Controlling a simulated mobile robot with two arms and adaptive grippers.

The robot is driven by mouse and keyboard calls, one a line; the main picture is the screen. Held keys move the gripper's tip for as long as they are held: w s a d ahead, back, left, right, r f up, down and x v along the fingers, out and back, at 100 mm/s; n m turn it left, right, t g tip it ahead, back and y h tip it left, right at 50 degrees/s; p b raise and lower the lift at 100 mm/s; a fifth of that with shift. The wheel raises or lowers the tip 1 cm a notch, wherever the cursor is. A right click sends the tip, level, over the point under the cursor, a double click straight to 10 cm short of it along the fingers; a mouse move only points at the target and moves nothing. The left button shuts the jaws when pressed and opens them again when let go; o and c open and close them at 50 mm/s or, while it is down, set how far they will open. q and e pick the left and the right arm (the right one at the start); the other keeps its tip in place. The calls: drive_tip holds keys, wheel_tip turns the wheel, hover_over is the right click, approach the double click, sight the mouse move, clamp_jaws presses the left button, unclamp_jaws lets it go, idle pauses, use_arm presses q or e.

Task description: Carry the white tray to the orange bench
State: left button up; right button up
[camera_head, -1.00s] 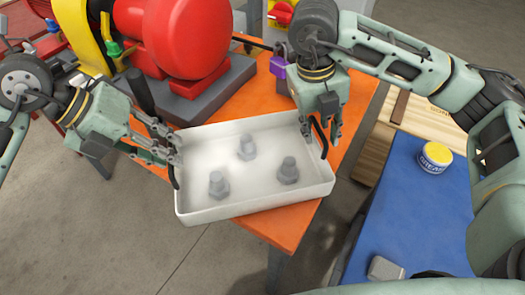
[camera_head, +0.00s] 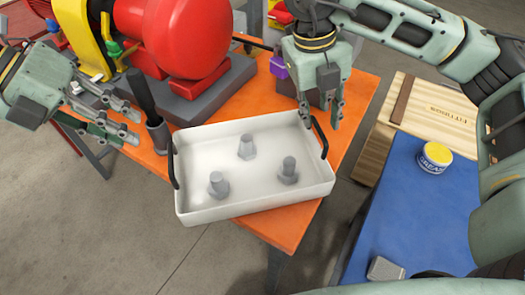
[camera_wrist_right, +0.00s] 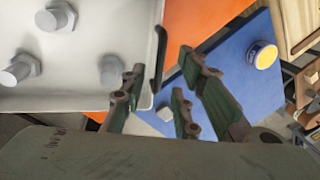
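The white tray (camera_head: 255,206) rests on the orange bench (camera_head: 285,228), its front part reaching past the bench's front edge. Three grey bolts (camera_head: 288,171) stand in it, and it has a black handle at each end. My left gripper (camera_head: 136,128) is open and empty, left of the tray and clear of the left handle. My right gripper (camera_head: 321,118) is open and empty, just above the right handle.
A red and yellow pump (camera_head: 175,35) stands on the bench behind the tray. A dark cylindrical holder (camera_head: 158,135) is near the tray's left corner. A blue surface (camera_head: 400,215) with a grease tin (camera_head: 434,158) and a wooden crate (camera_head: 440,110) are to the right.

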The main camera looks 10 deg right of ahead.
wheel_tip(320, 180, up, 6)
drive_tip(key=a, duration=0.1)
drive_tip(key=shift+a+r, duration=0.15)
idle(0.5)
